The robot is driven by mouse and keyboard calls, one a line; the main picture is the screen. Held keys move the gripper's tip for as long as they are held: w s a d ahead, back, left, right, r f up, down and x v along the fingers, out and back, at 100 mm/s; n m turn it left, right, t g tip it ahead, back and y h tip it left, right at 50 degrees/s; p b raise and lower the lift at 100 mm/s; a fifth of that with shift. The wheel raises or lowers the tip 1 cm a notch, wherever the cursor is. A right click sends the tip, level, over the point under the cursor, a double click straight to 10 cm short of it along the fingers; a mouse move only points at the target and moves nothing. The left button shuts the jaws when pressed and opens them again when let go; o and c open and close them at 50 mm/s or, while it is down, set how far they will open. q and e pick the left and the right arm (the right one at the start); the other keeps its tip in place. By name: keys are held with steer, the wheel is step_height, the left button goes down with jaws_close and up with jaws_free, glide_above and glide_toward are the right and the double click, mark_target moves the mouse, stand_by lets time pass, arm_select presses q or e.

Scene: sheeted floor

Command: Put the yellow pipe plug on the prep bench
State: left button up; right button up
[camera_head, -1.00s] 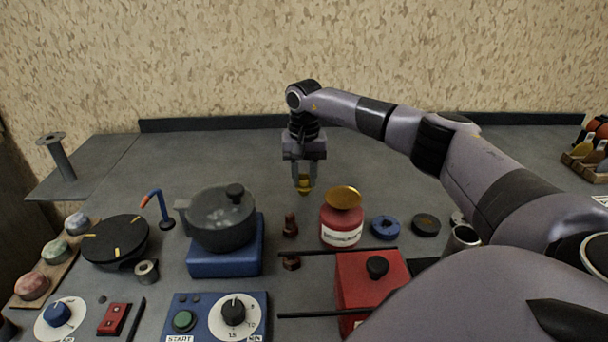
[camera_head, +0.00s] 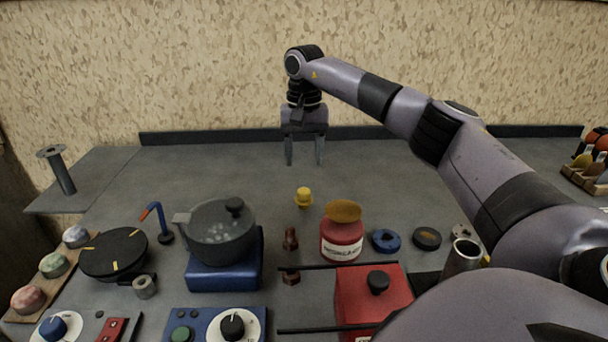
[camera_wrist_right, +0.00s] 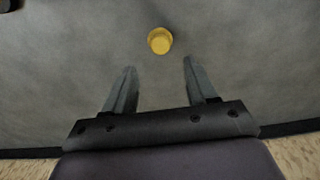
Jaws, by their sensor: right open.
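The yellow pipe plug (camera_head: 304,197) stands upright on the grey bench top (camera_head: 400,180), behind the red jar. My right gripper (camera_head: 304,163) is open and empty, raised above the bench behind the plug and apart from it. In the right wrist view the plug (camera_wrist_right: 160,41) lies beyond the spread fingertips (camera_wrist_right: 160,68), roughly centred between them, with bare grey surface around it. My left gripper is in no view.
A red jar (camera_head: 341,238) with a gold lid stands in front of the plug. A grey pot (camera_head: 217,238) on a blue base (camera_head: 222,275), a blue ring (camera_head: 385,241) and a red box (camera_head: 365,300) are nearby. The bench behind the plug is clear.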

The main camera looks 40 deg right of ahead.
step_height(320, 180, up, 3)
steer(key=shift+f, duration=0.1)
stand_by(0.6)
